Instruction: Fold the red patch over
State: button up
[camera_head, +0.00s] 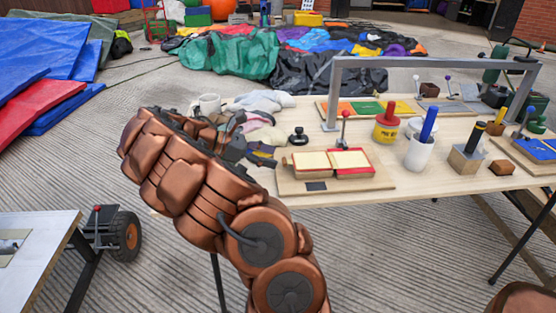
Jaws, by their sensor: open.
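The red patch (352,173) is the right-hand part of a hinged-looking piece on a wooden board (300,188) at the table's front. It lies flat, red-edged with a cream top. A tan block with a cream top (309,161) lies directly to its left. A thin post with a red ball top (345,114) stands at the patch's back edge. My gripper (266,155) is open and appears empty, left of the board and apart from the red patch. My copper arm hides part of the table's left end.
A black knob (298,137) stands behind the board. A red and yellow pot (386,122) and a white cup with a blue marker (419,152) stand to its right. A grey frame (436,62) arches over the table's back. Cloths (262,102) lie at the back left.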

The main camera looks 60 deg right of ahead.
aim_at(284, 160)
jog(key=shift+x, duration=1.6)
grip_shut()
